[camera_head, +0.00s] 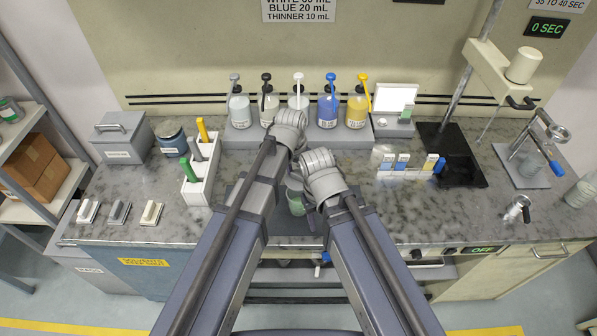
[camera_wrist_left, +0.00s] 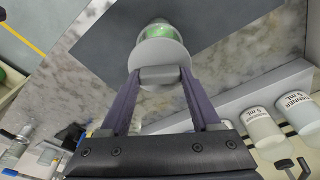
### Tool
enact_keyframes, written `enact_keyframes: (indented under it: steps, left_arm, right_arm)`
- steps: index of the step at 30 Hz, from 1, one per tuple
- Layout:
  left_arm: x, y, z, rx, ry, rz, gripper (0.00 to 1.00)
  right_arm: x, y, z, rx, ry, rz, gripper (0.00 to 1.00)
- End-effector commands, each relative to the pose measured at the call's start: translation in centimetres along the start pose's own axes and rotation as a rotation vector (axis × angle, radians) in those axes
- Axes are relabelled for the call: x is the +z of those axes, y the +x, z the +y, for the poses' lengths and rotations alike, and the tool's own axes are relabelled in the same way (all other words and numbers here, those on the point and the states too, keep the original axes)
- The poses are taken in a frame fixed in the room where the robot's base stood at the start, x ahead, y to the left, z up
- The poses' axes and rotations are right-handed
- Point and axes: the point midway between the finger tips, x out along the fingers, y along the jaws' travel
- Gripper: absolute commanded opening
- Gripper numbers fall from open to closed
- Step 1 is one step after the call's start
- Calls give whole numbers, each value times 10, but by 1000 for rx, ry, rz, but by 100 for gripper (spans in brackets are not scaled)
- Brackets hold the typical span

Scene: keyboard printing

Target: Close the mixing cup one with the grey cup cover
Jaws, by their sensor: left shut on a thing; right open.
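The mixing cup (camera_wrist_left: 163,24), clear with green content, stands on a dark mat and shows past the edge of the cover in the left wrist view. It also shows partly between my arms in the head view (camera_head: 295,201). My left gripper (camera_wrist_left: 160,76) is shut on the handle of the grey cup cover (camera_wrist_left: 157,53). The round cover overlaps the cup's near part; I cannot tell whether it touches the rim. In the head view my left gripper (camera_head: 289,132) hides the cover.
Several pump bottles (camera_head: 327,111) stand along the back on a grey rack (camera_head: 236,136). A white holder (camera_head: 198,182) with coloured sticks is at left. A black stand base (camera_head: 455,150) is at right. The dark mat (camera_wrist_left: 215,25) has bare room around the cup.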

Motion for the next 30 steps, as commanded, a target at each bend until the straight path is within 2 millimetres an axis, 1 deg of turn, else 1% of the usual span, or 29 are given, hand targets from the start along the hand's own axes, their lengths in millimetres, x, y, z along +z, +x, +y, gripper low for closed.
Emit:
enact_keyframes:
  steps: [1,9,13,17,30]
  left_arm:
    - [1,7,0,0,0,0,11]
    - [5,32,0,0,0,0,11]
    - [6,41,0,0,0,0,11]
    - [7,44,0,0,0,0,11]
    - [6,43,0,0,0,0,11]
  right_arm:
    - [0,7,-1,0,-1,0,50]
    - [-2,32,-3,1,-6,0,50]
    - [-2,42,-4,2,-9,0,50]
    - [-3,44,-4,2,-10,0,50]
    - [-2,43,-4,2,-10,0,50]
